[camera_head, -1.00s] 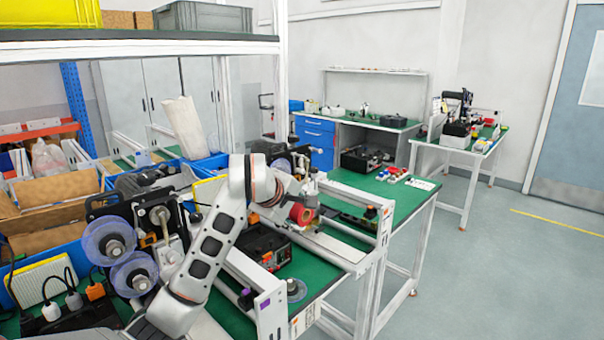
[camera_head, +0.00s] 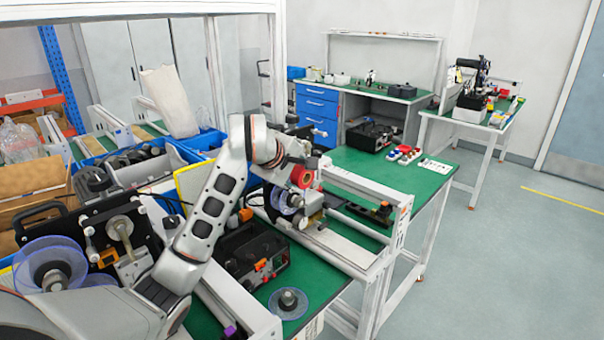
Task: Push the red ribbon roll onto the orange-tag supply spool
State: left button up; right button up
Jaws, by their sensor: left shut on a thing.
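My left arm comes in from the left, and its gripper (camera_head: 294,166) is shut on the red ribbon roll (camera_head: 302,178). The roll is held above the bench, in front of a machine with a clear-flanged spool (camera_head: 286,200). The arm and the roll hide part of this machine. Another large clear-flanged spool (camera_head: 50,268) is on the machine at the lower left, close to an orange piece (camera_head: 107,258). I cannot tell for certain which spool bears the orange tag. My right gripper is not in view.
A black box with orange parts (camera_head: 252,258) stands on the green bench (camera_head: 327,287). A loose clear-flanged reel (camera_head: 288,303) lies near its front. White rails (camera_head: 345,250) cross the bench. Blue bins (camera_head: 205,140) stand behind. Floor at the right is open.

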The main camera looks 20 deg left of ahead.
pick_arm(q)
jog(key=a, duration=0.1)
jog(key=w+a, duration=0.1)
jog(key=a, duration=0.2)
jog(key=shift+w+a, duration=0.25)
jog(key=shift+s+r, duration=0.15)
dwell(0.8)
jog(key=shift+w+a, duration=0.3)
jog(key=shift+a, duration=0.55)
jog(key=shift+w+a, duration=0.3)
jog(key=shift+a, duration=0.55)
dwell(1.2)
jog(key=o, duration=1.2)
